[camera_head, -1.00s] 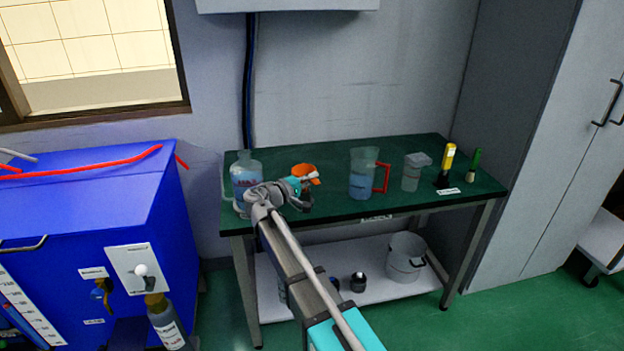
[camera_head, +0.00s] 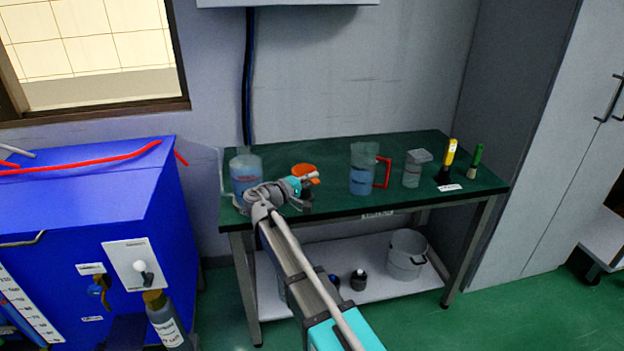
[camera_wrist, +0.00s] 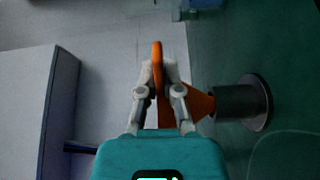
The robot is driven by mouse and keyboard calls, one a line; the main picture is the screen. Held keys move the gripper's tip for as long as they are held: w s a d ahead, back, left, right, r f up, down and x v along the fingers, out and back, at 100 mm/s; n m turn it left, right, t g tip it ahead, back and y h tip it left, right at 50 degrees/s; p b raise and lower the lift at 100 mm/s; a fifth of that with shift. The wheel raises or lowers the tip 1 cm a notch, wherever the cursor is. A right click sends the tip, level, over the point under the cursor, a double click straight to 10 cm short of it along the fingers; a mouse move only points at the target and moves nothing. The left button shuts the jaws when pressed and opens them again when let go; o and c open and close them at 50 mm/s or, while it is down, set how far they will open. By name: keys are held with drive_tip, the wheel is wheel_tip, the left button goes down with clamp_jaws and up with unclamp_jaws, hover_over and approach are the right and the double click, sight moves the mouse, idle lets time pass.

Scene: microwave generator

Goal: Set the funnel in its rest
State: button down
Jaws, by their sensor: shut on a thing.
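The orange funnel (camera_head: 303,168) is at the left part of the green table (camera_head: 340,150), held over its surface. My gripper (camera_head: 313,178) is shut on the funnel's rim. In the wrist view, my gripper (camera_wrist: 158,68) pinches the rim and the orange cone (camera_wrist: 201,103) tapers toward a dark grey cylinder on a round base, which looks like the rest (camera_wrist: 235,102). The cone's narrow end meets the cylinder's near end in that view; the spout is hidden. I cannot tell how deep it sits. In the head view, my wrist mostly hides the rest.
A clear bottle (camera_head: 246,172) stands left of my wrist. To the right are a pitcher with a red handle (camera_head: 363,170), a clear beaker (camera_head: 413,170), a yellow-and-black tool (camera_head: 447,163) and a green-handled one (camera_head: 475,162). A bucket (camera_head: 406,256) stands on the lower shelf.

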drive_tip(key=shift+f+b, duration=0.4)
drive_tip(key=shift+f, duration=0.1)
drive_tip(key=c, duration=0.7)
unclamp_jaws()
drive_tip(key=shift+v, duration=6.05)
drive_tip(key=shift+r, duration=0.1)
